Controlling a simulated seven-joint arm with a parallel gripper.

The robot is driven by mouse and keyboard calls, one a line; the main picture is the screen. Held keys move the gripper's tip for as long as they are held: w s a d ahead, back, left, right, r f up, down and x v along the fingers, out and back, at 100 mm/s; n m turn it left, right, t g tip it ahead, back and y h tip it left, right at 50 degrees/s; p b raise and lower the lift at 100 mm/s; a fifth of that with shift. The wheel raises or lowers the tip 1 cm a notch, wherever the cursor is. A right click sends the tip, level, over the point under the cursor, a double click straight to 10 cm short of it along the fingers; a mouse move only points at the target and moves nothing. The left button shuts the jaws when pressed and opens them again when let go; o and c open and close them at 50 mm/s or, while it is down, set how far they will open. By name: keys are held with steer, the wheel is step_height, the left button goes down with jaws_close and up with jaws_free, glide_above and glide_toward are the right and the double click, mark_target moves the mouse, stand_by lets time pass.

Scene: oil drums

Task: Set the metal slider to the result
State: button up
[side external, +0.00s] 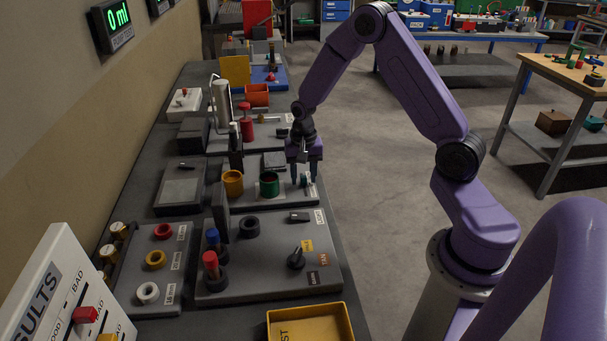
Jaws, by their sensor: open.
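The white results board (62,272) leans at the lower left, partly cut off by the frame. It reads "SULTS", with GOOD and BAD marks. A red slider knob (86,314) sits on it near the word GOOD, and a yellow knob (108,338) shows at the bottom edge. I cannot tell which knob is the metal slider. My gripper (304,182) is open and points down, far from the board.
A green cup (269,187) and a yellow cup (233,183) stand left of my gripper. A panel with a dial (296,259) and red- and blue-topped pieces lies nearer. A yellow tray (311,325) is at the front. A wall display (112,22) reads 0 ml.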

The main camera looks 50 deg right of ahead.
mark_target(301, 165)
jaws_close()
steer(key=shift+w+d, duration=1.55)
steer(key=shift+w, duration=0.05)
jaws_free()
steer(key=shift+r, duration=0.1)
step_height(301, 165, up, 17)
steer(key=shift+r, duration=0.15)
